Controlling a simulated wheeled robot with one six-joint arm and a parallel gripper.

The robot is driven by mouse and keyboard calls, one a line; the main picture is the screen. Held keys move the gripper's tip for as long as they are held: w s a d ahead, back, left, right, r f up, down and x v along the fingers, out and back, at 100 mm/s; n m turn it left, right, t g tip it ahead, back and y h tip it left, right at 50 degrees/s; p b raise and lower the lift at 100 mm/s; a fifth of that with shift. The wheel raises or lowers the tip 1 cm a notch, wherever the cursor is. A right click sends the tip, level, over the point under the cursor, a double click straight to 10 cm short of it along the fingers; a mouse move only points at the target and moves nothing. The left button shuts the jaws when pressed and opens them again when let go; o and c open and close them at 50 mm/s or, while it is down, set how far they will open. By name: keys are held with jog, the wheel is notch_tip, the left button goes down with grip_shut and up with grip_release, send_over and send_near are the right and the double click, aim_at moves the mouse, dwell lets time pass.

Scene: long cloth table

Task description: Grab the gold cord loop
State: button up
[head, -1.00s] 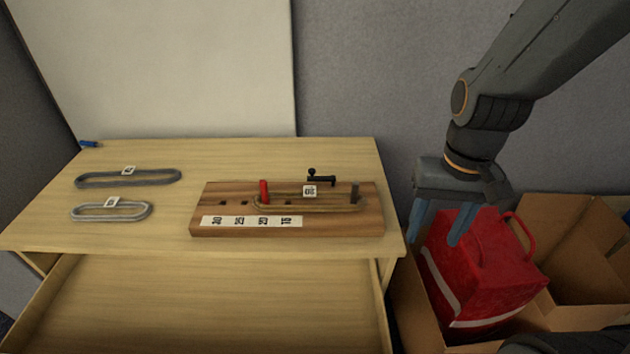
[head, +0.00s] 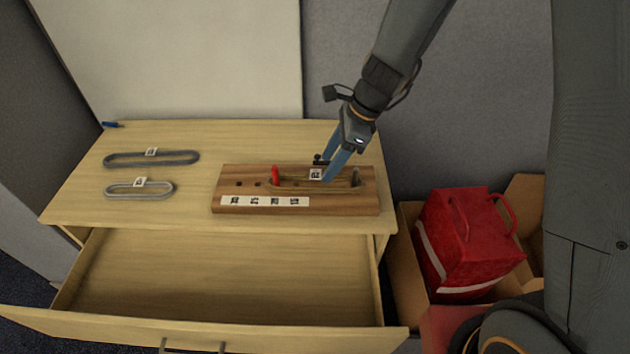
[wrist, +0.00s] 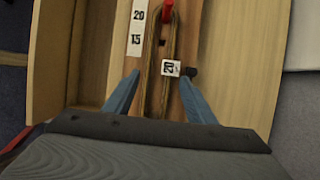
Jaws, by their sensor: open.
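The gold cord loop (head: 310,190) lies along the wooden board (head: 230,189), stretched around a red peg (head: 276,175) and a dark peg at the right end. My gripper (head: 328,173) is open, pointing down over the right half of the board. In the wrist view, the two strands of the loop (wrist: 151,50) run between my blue fingertips (wrist: 159,79). I cannot tell the exact height gap. My gripper's palm hides the loop's near end there.
A dark grey loop (head: 150,160) and a light grey loop (head: 140,190) lie on the table's left. The drawer (head: 220,270) below the tabletop is open. A red bag (head: 465,240) sits in a cardboard box at the right. A white panel (head: 180,60) stands behind.

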aim_at(314, 185)
jog(key=shift+p+x, duration=0.55)
jog(key=shift+x, duration=2.2)
jog(key=shift+s+a+r, duration=0.1)
jog(key=shift+s+a, duration=0.05)
jog(key=c, duration=0.7)
